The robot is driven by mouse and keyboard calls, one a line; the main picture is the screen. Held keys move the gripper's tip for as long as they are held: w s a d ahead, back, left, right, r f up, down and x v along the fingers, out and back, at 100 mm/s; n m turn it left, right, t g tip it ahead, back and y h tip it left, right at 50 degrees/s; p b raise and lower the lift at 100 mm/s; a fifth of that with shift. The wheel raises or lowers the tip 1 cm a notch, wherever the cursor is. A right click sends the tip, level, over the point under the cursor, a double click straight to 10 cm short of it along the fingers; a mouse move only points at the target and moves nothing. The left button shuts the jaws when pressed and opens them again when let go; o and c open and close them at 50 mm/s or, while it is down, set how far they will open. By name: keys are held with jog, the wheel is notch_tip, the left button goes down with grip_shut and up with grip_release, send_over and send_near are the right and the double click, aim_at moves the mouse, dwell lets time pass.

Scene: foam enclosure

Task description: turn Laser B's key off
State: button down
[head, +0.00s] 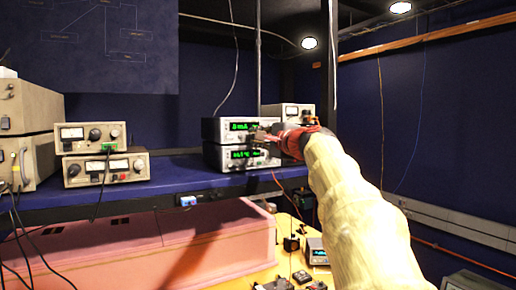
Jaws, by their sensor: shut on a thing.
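Two stacked controllers with green displays stand on the blue shelf. The upper controller (228,126) reads something like "0 mA". The lower controller (228,158) shows a temperature-like reading. Labels are too small to tell which one is Laser B. My gripper (262,136) reaches in from the right, with its fingers at the right part of the fronts, near where the two units meet. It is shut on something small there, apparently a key. The key itself is hidden by the fingers, so its angle cannot be told.
Another beige instrument (291,111) stands behind my gripper. More instruments (104,166) with cables stand at the left of the shelf (172,178). Below are a pink foam enclosure (200,245) and an orange bench (288,262) with small devices. A vertical post rises behind the controllers.

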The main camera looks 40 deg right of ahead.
jog(key=shift+f+n+b, duration=0.1)
jog(key=shift+n+b, duration=0.65)
jog(key=shift+n, duration=0.15)
jog(key=c, duration=1.7)
grip_release()
jog(key=v, duration=1.2)
